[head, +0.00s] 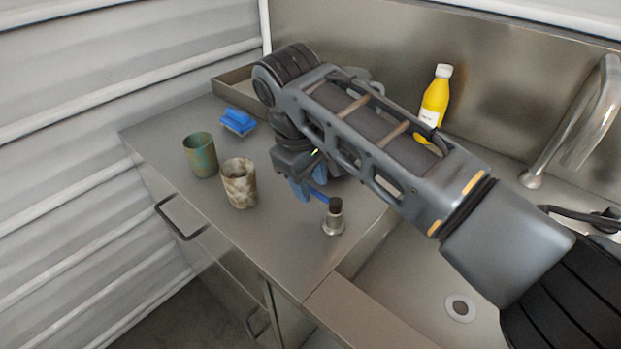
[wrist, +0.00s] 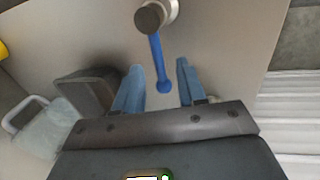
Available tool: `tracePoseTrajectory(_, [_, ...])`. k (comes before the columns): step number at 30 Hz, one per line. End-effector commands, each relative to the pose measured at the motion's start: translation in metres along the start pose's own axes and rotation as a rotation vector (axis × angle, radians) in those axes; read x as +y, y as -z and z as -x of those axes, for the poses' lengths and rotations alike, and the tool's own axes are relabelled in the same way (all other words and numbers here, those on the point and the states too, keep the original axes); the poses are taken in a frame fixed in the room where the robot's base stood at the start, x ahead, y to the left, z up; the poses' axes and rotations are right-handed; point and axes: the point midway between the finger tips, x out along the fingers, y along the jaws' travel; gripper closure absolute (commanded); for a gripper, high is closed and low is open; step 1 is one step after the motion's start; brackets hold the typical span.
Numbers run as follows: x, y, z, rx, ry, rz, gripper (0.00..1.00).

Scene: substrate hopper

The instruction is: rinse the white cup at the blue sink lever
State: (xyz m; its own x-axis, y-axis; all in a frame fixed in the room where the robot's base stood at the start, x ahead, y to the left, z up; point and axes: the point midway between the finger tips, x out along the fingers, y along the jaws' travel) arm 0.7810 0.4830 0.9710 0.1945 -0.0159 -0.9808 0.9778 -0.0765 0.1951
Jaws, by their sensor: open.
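The blue sink lever (head: 318,194) sticks out from a short metal post with a dark cap, on the counter beside the basin. In the wrist view the lever (wrist: 157,62) points toward my gripper (wrist: 160,74). Its round tip appears between the two blue fingers, which are apart; I cannot tell their height relative to it. In the head view my gripper (head: 303,189) is low over the counter at the lever's free end. A pale cup-like thing with a handle (wrist: 45,128), possibly the white cup, is at the wrist view's lower left. My arm probably hides it in the head view.
A green cup (head: 200,155) and a mottled beige cup (head: 239,184) stand left of my gripper. A blue sponge or brush (head: 238,122) lies behind them. A yellow bottle (head: 435,97) stands at the back. A dark block-like thing (wrist: 88,90) is left of my fingers. A faucet (head: 580,115) rises right.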

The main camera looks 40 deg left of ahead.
Motion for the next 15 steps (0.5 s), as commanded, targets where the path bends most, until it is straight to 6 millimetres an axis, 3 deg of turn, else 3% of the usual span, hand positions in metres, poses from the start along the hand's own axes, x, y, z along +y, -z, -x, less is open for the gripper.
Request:
tracePoseTrajectory(8, [-0.0001,-0.0001,-0.0022,0.0,0.0,0.0,0.6])
tracePoseTrajectory(15, [0.0,0.0,-0.0019,0.0,0.0,0.0,0.82])
